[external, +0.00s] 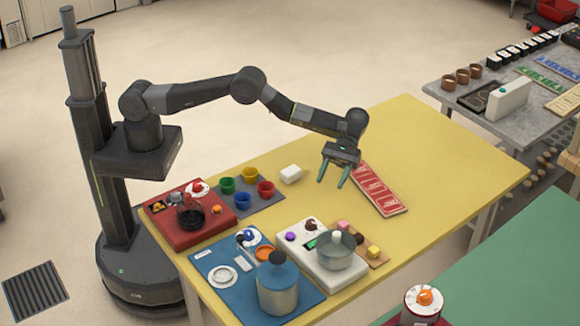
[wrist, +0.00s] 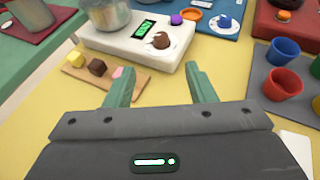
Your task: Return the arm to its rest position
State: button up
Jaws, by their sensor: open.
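My arm reaches out from its column over the yellow table (external: 440,150). My gripper (external: 334,175) is open and empty, with its two green fingers pointing down above the table. It hangs left of the red board with white markings (external: 378,190) and behind the white scale (external: 315,262). Nothing is held.
Near my gripper are a white block (external: 291,174), several coloured cups (external: 250,174) and a wooden board with small cubes (wrist: 77,82). A metal bowl (external: 335,250) sits on the scale. A lidded pot (external: 278,289) stands at the front. The table's right part is clear.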

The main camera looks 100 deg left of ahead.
aim_at(311, 220)
jog(key=p+x, duration=0.2)
jog(key=x, duration=1.2)
jog(key=shift+s+d, duration=0.1)
jog(key=shift+s, duration=0.05)
jog(key=shift+a+r+n+t+p, duration=0.2)
jog(key=shift+n+t+p, duration=0.35)
jog(key=shift+p, duration=0.2)
jog(key=n+t+p, duration=0.1)
jog(key=t+p, duration=0.1)
jog(key=n+t+p, duration=0.2)
jog(key=shift+s+d+p, duration=0.1)
jog(key=shift+s+p, duration=0.2)
jog(key=shift+p, duration=0.1)
jog(key=n+t+p, duration=0.1)
jog(key=t+p, duration=0.1)
jog(key=n+t+p, duration=0.1)
jog(key=n+p, duration=0.1)
jog(key=shift+s+f+n+t, duration=0.1)
jog(key=shift+s+n+t, duration=0.15)
jog(key=shift+t, duration=0.1)
jog(key=shift+a+y, duration=0.3)
jog(key=b+v, duration=0.2)
jog(key=v, duration=0.5)
jog(key=shift+s+a, duration=0.2)
